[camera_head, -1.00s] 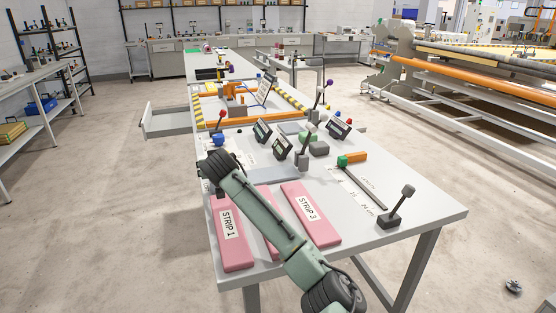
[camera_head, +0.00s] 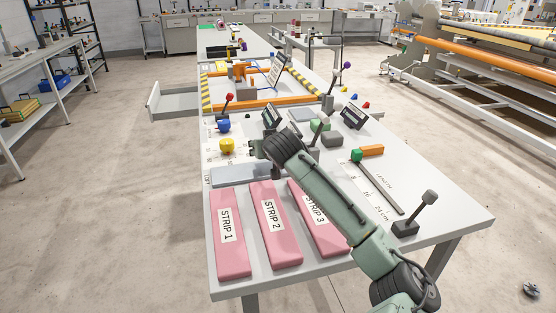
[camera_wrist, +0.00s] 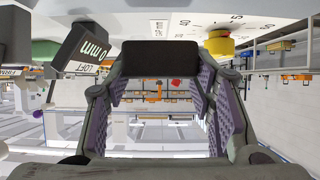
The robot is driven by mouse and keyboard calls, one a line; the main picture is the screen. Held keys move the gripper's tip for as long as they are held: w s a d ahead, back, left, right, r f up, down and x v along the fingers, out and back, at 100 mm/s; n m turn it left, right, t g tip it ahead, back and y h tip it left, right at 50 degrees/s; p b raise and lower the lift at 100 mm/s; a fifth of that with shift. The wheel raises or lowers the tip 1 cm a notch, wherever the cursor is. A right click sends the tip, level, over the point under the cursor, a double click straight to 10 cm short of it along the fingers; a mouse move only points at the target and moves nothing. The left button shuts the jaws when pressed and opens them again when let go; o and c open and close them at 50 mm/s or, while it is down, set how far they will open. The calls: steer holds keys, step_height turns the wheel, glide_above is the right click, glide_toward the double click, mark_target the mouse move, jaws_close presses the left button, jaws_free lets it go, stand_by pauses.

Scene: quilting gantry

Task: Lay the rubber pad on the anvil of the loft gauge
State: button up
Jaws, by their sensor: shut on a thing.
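My gripper (camera_wrist: 160,72) has its two purple-padded fingers closed on a dark block, which looks like the rubber pad (camera_wrist: 160,57), held at the fingertips. In the head view my gripper (camera_head: 262,147) is above the middle of the near table, right of a yellow knob; the pad cannot be made out there. A tilted black display of the loft gauge (camera_wrist: 82,47), reading "LOFT" and "0 mm", is beside the gripper, left in the upside-down wrist view. I cannot pick out the anvil; my arm covers part of that area in the head view.
The yellow knob (camera_head: 227,146) stands close to the gripper. Pink strips (camera_head: 229,232) lie at the table's near side, and a grey-blue plate (camera_head: 240,176) behind them. Other displays (camera_head: 354,115), a grey block (camera_head: 332,139) and a lever (camera_head: 408,222) stand to the right.

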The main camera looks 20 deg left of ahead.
steer(key=d, duration=0.3)
steer(key=shift+w+d+f, duration=0.1)
steer(key=shift+w+d, duration=0.05)
steer(key=shift+d, duration=0.1)
steer(key=f, duration=0.2)
steer(key=shift+d+f, duration=0.4)
steer(key=shift+f, duration=0.45)
steer(key=shift+f, duration=0.1)
steer(key=o, duration=1.2)
steer(key=shift+r, duration=0.2)
steer(key=b+v, duration=0.3)
steer(key=v, duration=0.9)
steer(key=shift+f, duration=0.1)
